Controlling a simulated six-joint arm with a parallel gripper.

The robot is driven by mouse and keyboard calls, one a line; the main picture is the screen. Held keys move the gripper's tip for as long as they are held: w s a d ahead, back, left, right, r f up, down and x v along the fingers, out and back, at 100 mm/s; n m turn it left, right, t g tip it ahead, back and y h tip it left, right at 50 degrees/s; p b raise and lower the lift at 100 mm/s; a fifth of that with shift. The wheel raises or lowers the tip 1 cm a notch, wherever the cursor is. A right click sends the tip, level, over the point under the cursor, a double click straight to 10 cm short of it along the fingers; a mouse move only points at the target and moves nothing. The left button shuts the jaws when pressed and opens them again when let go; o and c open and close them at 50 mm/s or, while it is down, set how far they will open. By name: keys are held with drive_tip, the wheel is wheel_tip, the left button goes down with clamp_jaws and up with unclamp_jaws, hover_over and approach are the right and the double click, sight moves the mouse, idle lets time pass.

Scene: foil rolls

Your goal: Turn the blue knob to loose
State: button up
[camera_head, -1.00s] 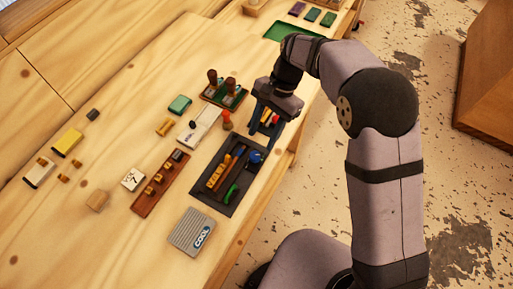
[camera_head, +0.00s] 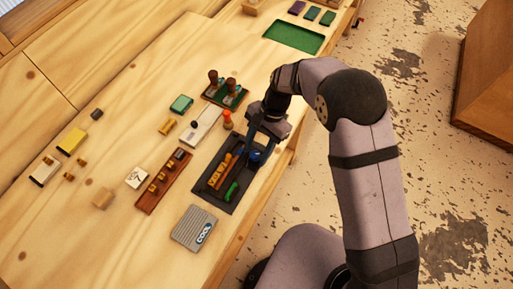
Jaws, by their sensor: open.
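The blue knob (camera_head: 255,155) sits at the upper right part of a dark tray-like panel (camera_head: 216,203) on the wooden bench. My gripper (camera_head: 259,149) points down over the knob, with its blue fingers on either side of it as far as I can see. The fingers are open. Whether they touch the knob is too small to tell. Any marking for loose or tight cannot be made out. The gripper partly hides the knob and the panel's far end.
Beside the knob lie an orange-yellow bar (camera_head: 218,174) and a green piece (camera_head: 231,191). A red-topped peg (camera_head: 228,119), a white block (camera_head: 202,127) and a brown rack (camera_head: 164,181) stand to the left. A grey box (camera_head: 194,228) is nearer. A green tray (camera_head: 294,36) lies far back.

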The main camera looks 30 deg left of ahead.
drive_tip(key=shift+c, duration=0.5)
drive_tip(key=c, duration=0.9)
